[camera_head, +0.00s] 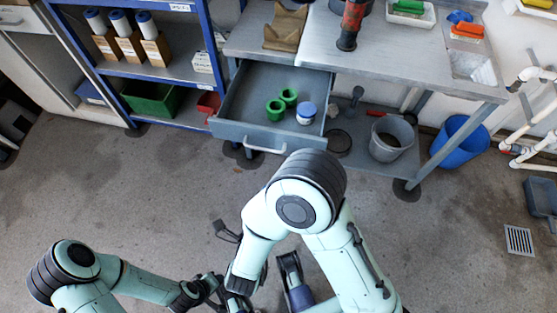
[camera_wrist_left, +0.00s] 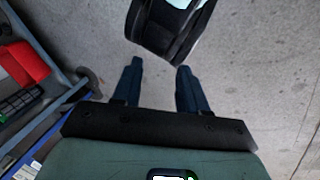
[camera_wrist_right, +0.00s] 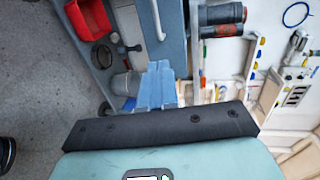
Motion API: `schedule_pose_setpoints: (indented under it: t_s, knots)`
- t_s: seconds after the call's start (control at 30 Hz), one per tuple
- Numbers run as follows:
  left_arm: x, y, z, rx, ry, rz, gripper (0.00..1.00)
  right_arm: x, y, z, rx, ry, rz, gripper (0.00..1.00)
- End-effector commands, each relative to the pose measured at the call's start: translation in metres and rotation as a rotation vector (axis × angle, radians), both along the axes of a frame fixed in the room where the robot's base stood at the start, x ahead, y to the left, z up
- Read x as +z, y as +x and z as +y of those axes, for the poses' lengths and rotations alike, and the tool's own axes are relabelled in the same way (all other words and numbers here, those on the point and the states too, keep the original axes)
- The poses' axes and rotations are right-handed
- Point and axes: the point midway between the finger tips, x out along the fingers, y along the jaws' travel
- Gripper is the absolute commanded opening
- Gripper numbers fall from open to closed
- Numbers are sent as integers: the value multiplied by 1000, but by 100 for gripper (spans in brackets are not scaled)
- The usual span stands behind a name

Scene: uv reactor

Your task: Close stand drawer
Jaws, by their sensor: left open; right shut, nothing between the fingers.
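The stand drawer (camera_head: 229,130) is pulled out from under the grey workbench. It holds green ring-shaped parts (camera_head: 280,105) and a white jar with a blue lid (camera_head: 306,112). Its pale bar handle (camera_head: 265,149) is on the front; the handle (camera_wrist_right: 158,20) also shows at the top of the right wrist view. My right gripper (camera_wrist_right: 158,68) is shut and empty, apart from the handle. My left gripper (camera_wrist_left: 159,68) is open and empty over the floor, with a dark arm part close beyond its fingers. In the head view, my arms partly hide both grippers.
A blue shelf (camera_head: 180,73) with bottles and boxes stands left of the drawer. A grey bucket (camera_head: 391,138) and a blue bucket (camera_head: 458,139) stand to its right. Tools lie on the workbench top (camera_head: 385,45). The floor (camera_head: 150,190) before the drawer is clear apart from my arms.

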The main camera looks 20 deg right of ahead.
Motion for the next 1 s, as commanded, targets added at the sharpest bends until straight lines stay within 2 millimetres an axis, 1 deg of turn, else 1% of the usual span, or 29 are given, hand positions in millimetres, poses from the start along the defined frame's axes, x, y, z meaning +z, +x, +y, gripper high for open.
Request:
schedule_pose_setpoints:
  t_s: [0.03, 0.3, 0.5, 0.7, 1.0]
  knots:
    - [-1, 1, 1, 1, 1, -4, 43, -2, 7, -7, -5, -1, -1, 0]
    - [-8, 9, 5, 11, 12, -24, 43, -15, 55, -38, -6, -2, 0, 0]
    - [-12, 15, 8, 17, 20, -40, 43, -22, 84, -57, -2, -2, 1, 0]
    - [-14, 19, 10, 21, 25, -51, 43, -25, 99, -65, 1, -1, 2, 0]
    - [-14, 20, 10, 22, 26, -52, 43, -25, 101, -67, 2, -3, 3, 0]
